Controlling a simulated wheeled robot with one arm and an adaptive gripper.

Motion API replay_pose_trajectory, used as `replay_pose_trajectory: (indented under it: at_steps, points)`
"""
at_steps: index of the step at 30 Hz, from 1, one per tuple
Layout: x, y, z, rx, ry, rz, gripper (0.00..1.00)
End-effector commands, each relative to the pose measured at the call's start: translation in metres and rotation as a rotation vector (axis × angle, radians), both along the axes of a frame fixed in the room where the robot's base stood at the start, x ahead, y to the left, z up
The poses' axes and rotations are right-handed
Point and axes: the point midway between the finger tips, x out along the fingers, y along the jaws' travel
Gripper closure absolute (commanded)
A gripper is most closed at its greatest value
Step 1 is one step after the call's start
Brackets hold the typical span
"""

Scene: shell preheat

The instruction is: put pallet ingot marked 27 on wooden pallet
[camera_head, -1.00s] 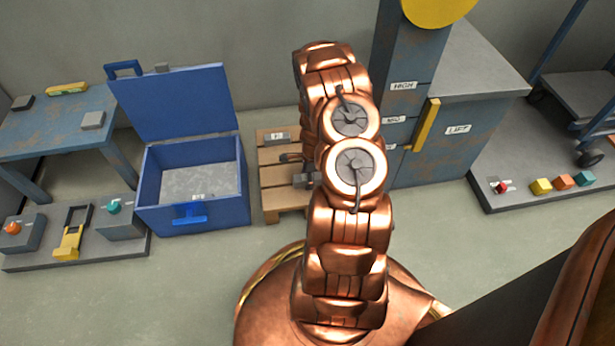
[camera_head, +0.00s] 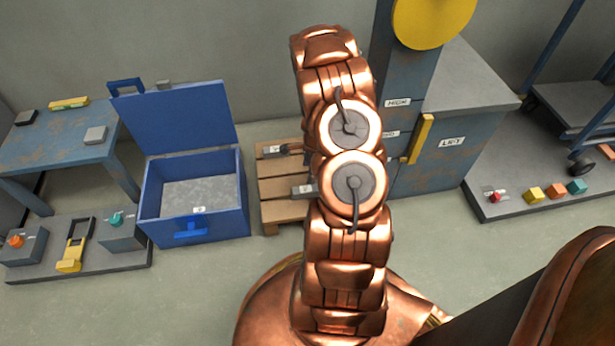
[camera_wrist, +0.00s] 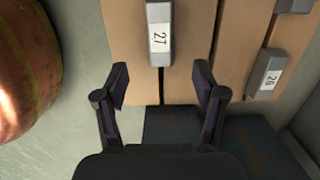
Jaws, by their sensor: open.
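The ingot marked 27 (camera_wrist: 160,38) is a grey bar with a white label, lying on the planks of the wooden pallet (camera_wrist: 125,25) in the wrist view. My gripper (camera_wrist: 162,85) is open and empty. Its fingertips lie to either side of the labelled end, just short of it in the picture, and do not touch it. In the head view the pallet (camera_head: 283,213) is partly hidden behind my arm. A grey ingot (camera_head: 303,192) at my arm's edge there appears to be the same one; its number is unreadable.
A second labelled ingot (camera_wrist: 268,75), seemingly marked 28, and a third (camera_wrist: 296,4) lie on the pallet. A blue cabinet marked LIFT (camera_head: 450,150) stands right of the pallet. An open blue chest (camera_head: 195,232) stands left. Bare floor lies in front of the chest.

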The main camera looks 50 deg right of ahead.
Motion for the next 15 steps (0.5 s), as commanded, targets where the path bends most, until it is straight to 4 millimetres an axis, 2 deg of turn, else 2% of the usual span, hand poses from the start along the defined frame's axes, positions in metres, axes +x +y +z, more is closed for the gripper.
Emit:
replay_pose_trajectory:
  at_steps: [4, 8, 11, 15]
  points:
    - [0.000, 0.001, 0.016, 0.000, 0.000, 0.013, 0.30]
    - [0.006, 0.015, 0.035, 0.001, 0.000, 0.090, 0.30]
    - [0.011, 0.034, 0.061, 0.004, -0.001, 0.199, 0.30]
    - [0.014, 0.070, 0.101, 0.016, 0.001, 0.375, 0.30]
